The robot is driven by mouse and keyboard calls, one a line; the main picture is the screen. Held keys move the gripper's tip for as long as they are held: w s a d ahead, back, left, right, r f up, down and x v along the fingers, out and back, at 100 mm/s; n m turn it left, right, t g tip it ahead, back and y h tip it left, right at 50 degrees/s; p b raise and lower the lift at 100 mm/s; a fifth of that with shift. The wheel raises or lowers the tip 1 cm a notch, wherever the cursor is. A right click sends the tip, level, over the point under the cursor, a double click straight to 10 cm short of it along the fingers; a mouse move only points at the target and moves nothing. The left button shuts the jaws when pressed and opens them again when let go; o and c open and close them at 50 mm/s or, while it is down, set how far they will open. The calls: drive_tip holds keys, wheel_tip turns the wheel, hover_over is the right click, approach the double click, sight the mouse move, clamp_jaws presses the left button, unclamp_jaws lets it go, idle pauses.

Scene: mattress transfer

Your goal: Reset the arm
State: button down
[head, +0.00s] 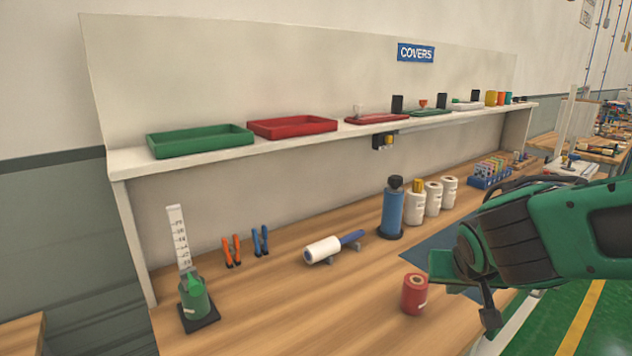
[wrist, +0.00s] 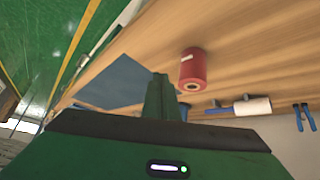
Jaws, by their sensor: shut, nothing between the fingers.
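My arm reaches in from the right edge of the head view, above the workbench's front edge. My gripper (wrist: 163,92) is shut and empty, its green fingers together in the middle of the wrist view. In the head view the wrist end of the arm partly hides the gripper. A red roll (head: 415,294) stands upright on the wooden bench (head: 300,310), just left of my wrist in the head view. It also shows in the wrist view (wrist: 193,68), to the right of the fingers and apart from them.
A dark blue mat (head: 432,250) lies behind my wrist. A blue cylinder (head: 390,212), white rolls (head: 433,198) and a lying white roll (head: 323,250) stand farther back. A shelf (head: 190,158) with green and red trays (head: 292,127) runs above. Green floor (head: 560,320) is at lower right.

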drive_tip(key=s+d+f+m+g, duration=0.2)
drive_tip(key=s+d+g, duration=0.2)
drive_tip(key=s+d, duration=0.55)
drive_tip(key=s+d+m+g+y, duration=0.1)
drive_tip(key=s+d+g+y, duration=0.1)
drive_tip(key=s, duration=1.1)
drive_tip(key=shift+s+d+r+m+g+y, duration=0.2)
drive_tip(key=shift+d+m+g+y, duration=0.25)
drive_tip(key=shift+d, duration=0.3)
drive_tip(key=shift+w+f, duration=0.25)
drive_tip(key=shift+w, duration=0.35)
